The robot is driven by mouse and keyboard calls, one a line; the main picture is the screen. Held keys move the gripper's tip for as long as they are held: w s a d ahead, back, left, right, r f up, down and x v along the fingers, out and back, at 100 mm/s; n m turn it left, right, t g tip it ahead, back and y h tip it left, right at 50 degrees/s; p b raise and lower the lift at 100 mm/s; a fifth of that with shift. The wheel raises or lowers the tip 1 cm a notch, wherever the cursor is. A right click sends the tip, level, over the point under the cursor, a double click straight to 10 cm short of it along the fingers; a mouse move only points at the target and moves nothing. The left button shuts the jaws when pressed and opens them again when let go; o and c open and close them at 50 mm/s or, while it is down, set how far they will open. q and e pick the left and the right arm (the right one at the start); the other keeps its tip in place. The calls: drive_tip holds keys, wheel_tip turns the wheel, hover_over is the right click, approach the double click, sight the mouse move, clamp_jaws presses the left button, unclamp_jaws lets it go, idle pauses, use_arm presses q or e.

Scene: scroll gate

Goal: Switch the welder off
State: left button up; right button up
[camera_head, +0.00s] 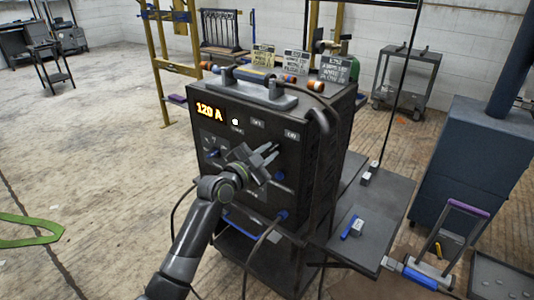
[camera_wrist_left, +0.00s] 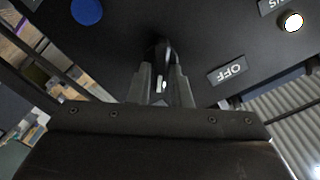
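The welder (camera_head: 318,165) is a dark box with a lit orange "120 A" display (camera_head: 209,110) and a small bright white lamp (camera_head: 235,122). My left gripper (camera_head: 270,151) is close in front of its control panel, with a narrow gap between the fingers. In the left wrist view its fingers (camera_wrist_left: 163,85) stand either side of a dark knob or lever (camera_wrist_left: 162,50) on the panel. I cannot tell whether they press on it. The "OFF" label (camera_wrist_left: 230,70) is upside down, right of the fingers. My right gripper is not in view.
A side shelf (camera_head: 345,245) with a small blue-handled item (camera_head: 352,228) sticks out right of the welder. Cables hang from its front. A blue cabinet (camera_head: 470,165) and a hand cart (camera_head: 440,250) stand further right. The floor at left is mostly clear.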

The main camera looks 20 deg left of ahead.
use_arm(q)
clamp_jaws()
